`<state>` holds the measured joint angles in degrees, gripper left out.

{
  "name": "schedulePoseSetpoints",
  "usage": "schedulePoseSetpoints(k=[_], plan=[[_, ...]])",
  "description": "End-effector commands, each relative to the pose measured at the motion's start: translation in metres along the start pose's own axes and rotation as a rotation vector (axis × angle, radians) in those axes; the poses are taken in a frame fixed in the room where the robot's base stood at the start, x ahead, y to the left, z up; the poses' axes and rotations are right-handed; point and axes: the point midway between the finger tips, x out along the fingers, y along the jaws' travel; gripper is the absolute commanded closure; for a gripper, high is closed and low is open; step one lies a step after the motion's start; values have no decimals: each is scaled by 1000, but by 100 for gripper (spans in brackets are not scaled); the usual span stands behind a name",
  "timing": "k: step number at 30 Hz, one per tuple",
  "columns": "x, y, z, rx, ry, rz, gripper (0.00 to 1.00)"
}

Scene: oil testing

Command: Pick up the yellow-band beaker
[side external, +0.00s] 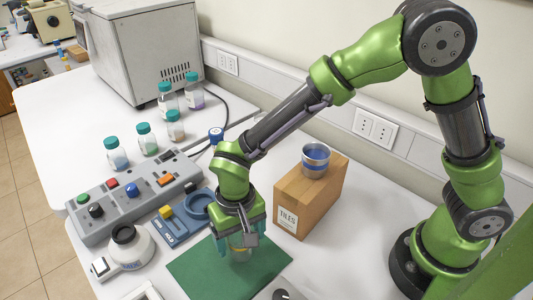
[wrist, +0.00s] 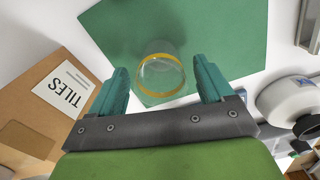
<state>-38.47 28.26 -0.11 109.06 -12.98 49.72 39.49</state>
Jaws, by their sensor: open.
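The yellow-band beaker (wrist: 161,75) is a clear glass with a yellow band, on the green mat (wrist: 238,30). In the wrist view it lies between and slightly beyond the fingertips of my gripper (wrist: 163,72). The fingers are open, with a gap between each finger and the glass. In the side external view my gripper (side external: 240,240) points down over the green mat (side external: 195,275), and the beaker (side external: 240,255) shows partly below and behind the fingers. Whether the fingers touch it cannot be told from that side.
Several teal-capped bottles (side external: 147,138) stand farther back.

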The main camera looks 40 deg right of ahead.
Motion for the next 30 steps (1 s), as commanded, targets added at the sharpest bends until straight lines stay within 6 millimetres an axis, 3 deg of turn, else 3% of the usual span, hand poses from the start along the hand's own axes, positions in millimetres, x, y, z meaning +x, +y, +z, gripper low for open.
schedulePoseSetpoints(k=[6, 14, 25, 30], plan=[[26, 0, 1, 0, -1, 1, 20], [28, -1, 0, 0, 0, -1, 21], [28, -1, 0, 0, 0, -1, 78], [27, -1, 0, 0, 0, -1, 79]])
